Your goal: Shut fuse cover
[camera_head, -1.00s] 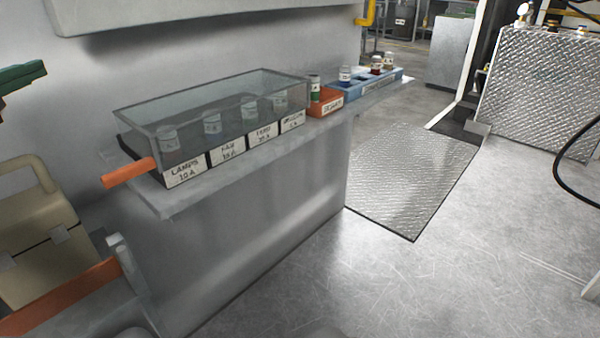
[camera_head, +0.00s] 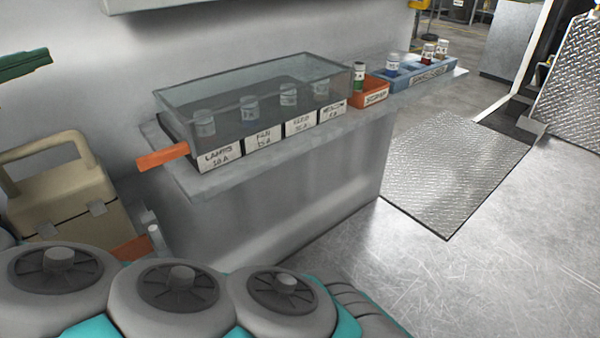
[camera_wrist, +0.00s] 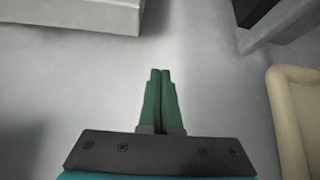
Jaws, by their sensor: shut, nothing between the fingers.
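The clear fuse cover (camera_head: 255,85) sits as a box over several small glass fuses on the shelf. Its lower edge appears level with the labelled black base (camera_head: 232,152), with no clear gap visible. An orange tab (camera_head: 162,156) sticks out at its left end. My gripper (camera_head: 45,57) shows its green fingers at the left edge of the head view, apart from the cover and to its left. In the wrist view my gripper (camera_wrist: 160,72) has both fingers together and empty. The cover is not recognisable in the wrist view.
An orange tray (camera_head: 370,92) and a blue tray (camera_head: 420,76) with small jars stand right of the cover on the grey shelf (camera_head: 205,186). A beige case (camera_head: 60,185) stands at lower left. The floor to the right is open around a metal plate (camera_head: 460,180).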

